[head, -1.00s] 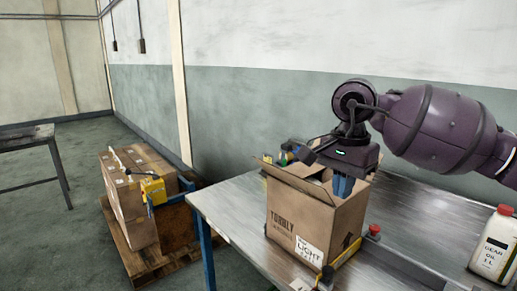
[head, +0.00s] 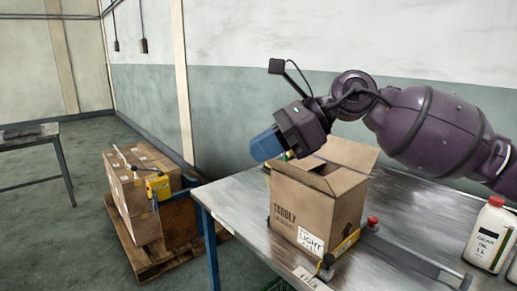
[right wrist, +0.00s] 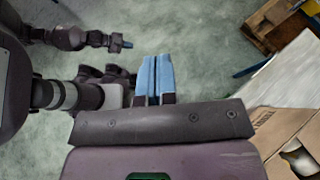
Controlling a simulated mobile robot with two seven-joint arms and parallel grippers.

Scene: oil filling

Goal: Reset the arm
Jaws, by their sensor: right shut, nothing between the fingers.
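My right gripper (head: 264,145) is in the air at the upper left of the cardboard box, clear of it, its blue fingers pointing left and down. In the right wrist view its two blue fingers (right wrist: 153,76) are shut together with nothing between them. The cardboard box (head: 300,208) stands on the metal table with its top flaps open; its inside is mostly hidden. It also shows in the right wrist view (right wrist: 280,135). My left gripper (right wrist: 122,44) shows small at the upper left of the right wrist view, its jaw state too small to tell.
The metal table (head: 235,212) carries a yellow-edged fixture (head: 342,250) at the box and white gear oil bottles (head: 490,236) at the right. Taped cartons (head: 135,205) stand on a wooden pallet (head: 150,262) at the left. The air left of my right gripper is free.

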